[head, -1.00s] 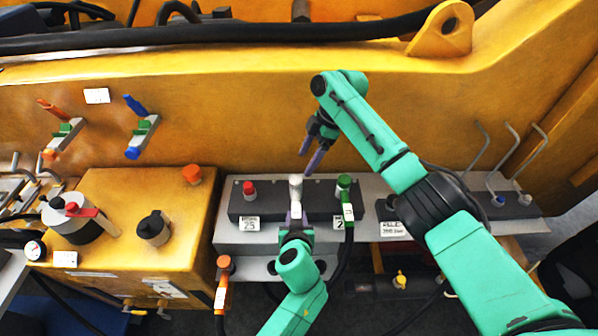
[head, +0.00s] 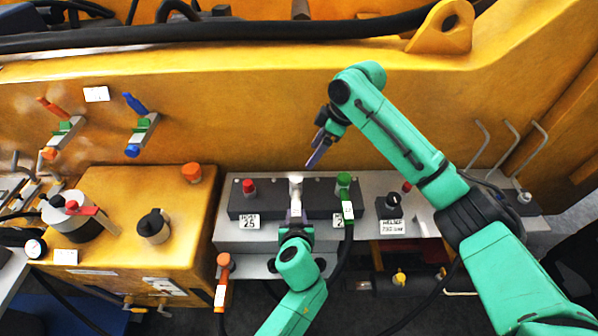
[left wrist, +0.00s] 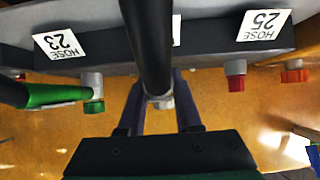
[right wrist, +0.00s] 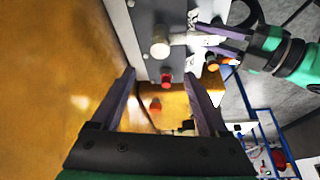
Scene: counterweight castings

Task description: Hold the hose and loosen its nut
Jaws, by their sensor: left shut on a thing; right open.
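The white nut (head: 296,182) sits on the middle port of the dark manifold block; it also shows in the right wrist view (right wrist: 160,47). My left gripper (head: 293,219) is shut on the hose's white end fitting just below the nut, as the right wrist view (right wrist: 222,38) shows. In the left wrist view the black hose (left wrist: 147,45) runs between the fingers and hides part of the grip. My right gripper (head: 316,152) is open and empty, above and slightly right of the nut in the head view. Its fingers (right wrist: 160,75) stand apart, with the nut beyond their tips.
A red-capped port (head: 249,187) labelled hose 25 is left of the nut. A green hose end (head: 344,187), labelled hose 23 in the left wrist view, is right of it. The yellow wall (head: 230,120) rises behind.

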